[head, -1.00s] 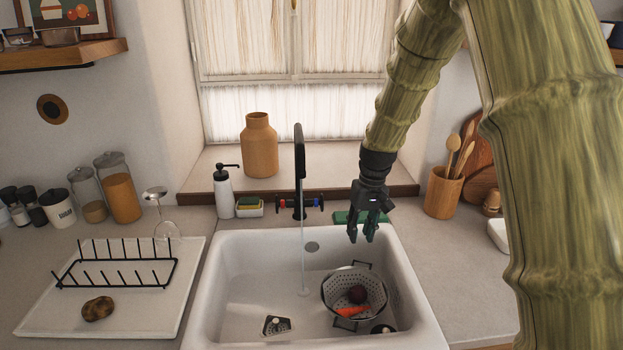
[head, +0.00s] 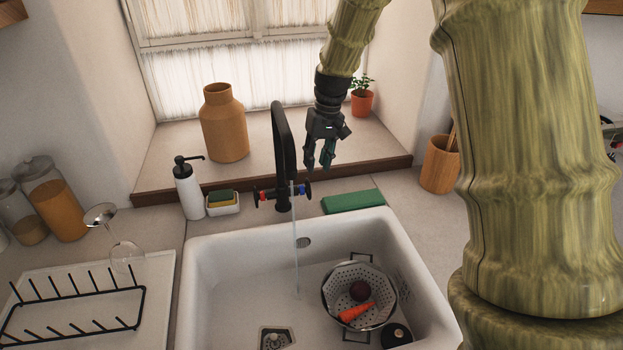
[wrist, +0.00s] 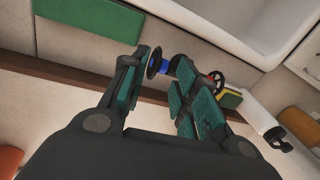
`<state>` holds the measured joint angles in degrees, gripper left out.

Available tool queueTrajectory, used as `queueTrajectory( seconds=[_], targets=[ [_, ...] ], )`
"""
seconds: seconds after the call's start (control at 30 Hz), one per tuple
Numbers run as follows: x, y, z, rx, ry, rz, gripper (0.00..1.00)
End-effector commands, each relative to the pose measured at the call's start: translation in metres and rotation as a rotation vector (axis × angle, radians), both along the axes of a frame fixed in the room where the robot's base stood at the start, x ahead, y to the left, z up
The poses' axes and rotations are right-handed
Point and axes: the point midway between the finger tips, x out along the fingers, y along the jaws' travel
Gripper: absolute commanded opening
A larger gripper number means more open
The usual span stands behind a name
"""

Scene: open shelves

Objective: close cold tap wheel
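The black tap (head: 281,135) stands behind the sink, with a thin stream of water (head: 296,255) running from its spout. Its blue-marked cold wheel (head: 307,190) is on the right, and its red-marked wheel (head: 258,197) is on the left. My gripper (head: 318,167) points down just above and beside the cold wheel, apart from the sill. In the wrist view the fingers of my gripper (wrist: 161,72) are open, with the black cold wheel (wrist: 153,62) and its blue collar showing in the gap near the fingertips. I cannot tell whether they touch.
A green block (head: 353,201) lies right of the tap. A soap bottle (head: 188,188) and a sponge holder (head: 223,207) stand left of it. The white sink (head: 215,262) holds a colander (head: 337,288). The windowsill bears a brown jar (head: 224,125) and a potted plant (head: 362,102).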

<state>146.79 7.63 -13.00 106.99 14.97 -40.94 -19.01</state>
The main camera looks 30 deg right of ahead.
Motion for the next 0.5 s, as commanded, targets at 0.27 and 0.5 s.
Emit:
queueTrajectory(
  seconds=[0.27, 0.5],
  targets=[
    [0.005, 0.006, -0.043, 0.0, 0.006, -0.001, 0.3],
    [0.005, 0.01, -0.067, 0.001, 0.005, 0.0, 0.3]
  ],
)
